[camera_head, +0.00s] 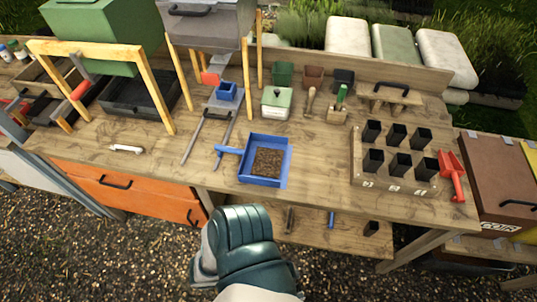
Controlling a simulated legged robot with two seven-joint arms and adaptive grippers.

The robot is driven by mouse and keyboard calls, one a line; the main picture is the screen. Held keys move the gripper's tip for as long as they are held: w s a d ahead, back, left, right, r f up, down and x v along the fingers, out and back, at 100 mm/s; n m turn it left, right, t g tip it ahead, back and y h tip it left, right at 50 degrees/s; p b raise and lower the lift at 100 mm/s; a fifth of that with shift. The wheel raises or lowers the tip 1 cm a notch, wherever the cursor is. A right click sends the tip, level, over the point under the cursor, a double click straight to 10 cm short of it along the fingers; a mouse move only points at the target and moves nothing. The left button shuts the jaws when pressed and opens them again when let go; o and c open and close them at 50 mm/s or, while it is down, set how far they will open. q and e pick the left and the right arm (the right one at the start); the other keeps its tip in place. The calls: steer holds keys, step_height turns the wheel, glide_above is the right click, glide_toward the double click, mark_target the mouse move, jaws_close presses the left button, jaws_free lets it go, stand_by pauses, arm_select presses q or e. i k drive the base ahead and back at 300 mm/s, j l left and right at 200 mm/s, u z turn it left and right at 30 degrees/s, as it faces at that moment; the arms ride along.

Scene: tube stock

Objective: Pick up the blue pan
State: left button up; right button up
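The blue pan (262,182) rests on the wooden workbench (330,200) near its front edge, at the middle of the head view. It is a square, shallow pan with brown soil-like material inside. Its blue handle (229,150) points left. Neither gripper can be made out in this view. A teal and white part of my own body shows at the bottom middle, below the pan and apart from it.
Two long grey rails (193,140) lie left of the pan, with a small blue box (227,90) behind. A wooden rack (405,185) of black pots and a red scoop (452,174) stand right. A white-handled tool (126,149) lies left. Bench surface right of the pan is clear.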

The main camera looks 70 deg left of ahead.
mark_target(266, 160)
steer(key=u, duration=2.45)
